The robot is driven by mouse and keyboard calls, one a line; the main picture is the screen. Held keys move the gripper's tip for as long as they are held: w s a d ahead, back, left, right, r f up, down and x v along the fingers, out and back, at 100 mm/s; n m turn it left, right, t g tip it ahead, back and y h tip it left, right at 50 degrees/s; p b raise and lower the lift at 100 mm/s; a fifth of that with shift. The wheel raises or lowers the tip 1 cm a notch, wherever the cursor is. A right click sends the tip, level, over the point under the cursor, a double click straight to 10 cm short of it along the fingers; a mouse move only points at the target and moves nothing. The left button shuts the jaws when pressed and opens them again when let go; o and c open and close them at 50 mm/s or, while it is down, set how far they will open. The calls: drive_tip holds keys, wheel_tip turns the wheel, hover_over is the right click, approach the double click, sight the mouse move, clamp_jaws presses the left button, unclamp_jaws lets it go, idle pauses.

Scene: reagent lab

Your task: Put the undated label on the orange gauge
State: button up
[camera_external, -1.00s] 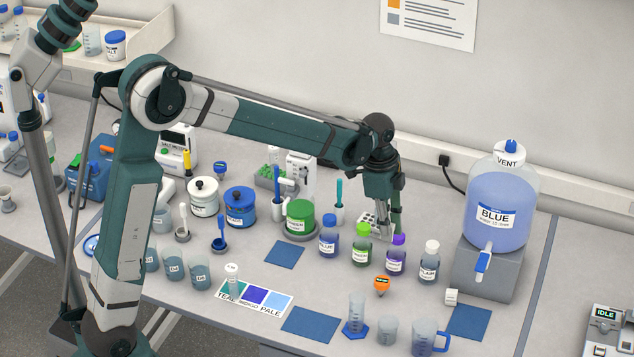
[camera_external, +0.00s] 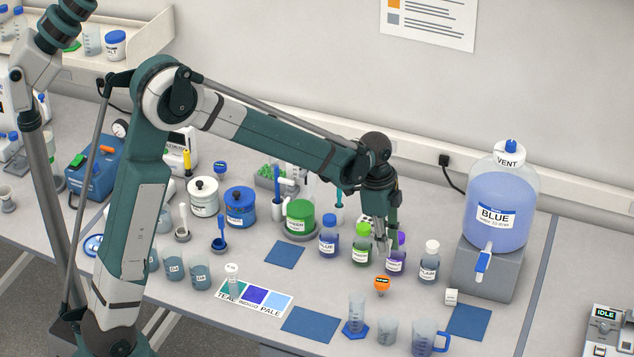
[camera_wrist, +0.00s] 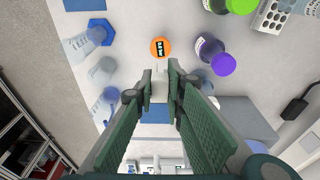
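The orange gauge (camera_external: 382,285) stands on the bench in front of the bottles. It also shows in the wrist view (camera_wrist: 160,48), its dark display facing up. A small white block (camera_external: 451,297) sits on the bench right of the gauge; I cannot read its print or tell whether it carries the undated label. In the wrist view the white block (camera_wrist: 159,86) appears between my fingers, but the external view shows it on the bench, apart from them. My gripper (camera_external: 384,245) is open and empty, up among the purple- and green-capped bottles in the picture.
Capped bottles (camera_external: 429,262) stand behind the gauge. A cylinder (camera_external: 356,315), a beaker (camera_external: 387,331) and a jug (camera_external: 425,338) stand in front. The blue carboy (camera_external: 497,210) on its grey stand is at the right. A blue mat (camera_external: 469,322) lies clear near the block.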

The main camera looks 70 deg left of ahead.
hover_over(384, 280)
drive_tip(key=shift+s+a+f, duration=0.1)
drive_tip(key=shift+f, duration=1.4)
drive_tip(key=shift+s+a+f, duration=0.1)
drive_tip(key=shift+f, duration=1.35)
drive_tip(key=shift+f, duration=2.05)
drive_tip(key=shift+f, duration=0.2)
drive_tip(key=o, duration=0.6)
drive_tip(key=shift+r+p, duration=0.25)
drive_tip(key=shift+p, duration=0.1)
drive_tip(key=shift+s+a+r+b, duration=0.1)
drive_tip(key=shift+s+a+r, duration=0.1)
drive_tip(key=shift+r, duration=1.75)
drive_tip(key=shift+s+a+r+b, duration=0.1)
drive_tip(key=shift+s+a+r, duration=0.1)
drive_tip(key=shift+r, duration=1.8)
drive_tip(key=shift+s+a+r+b, duration=0.1)
drive_tip(key=shift+s+a+r, duration=0.1)
drive_tip(key=shift+r, duration=1.75)
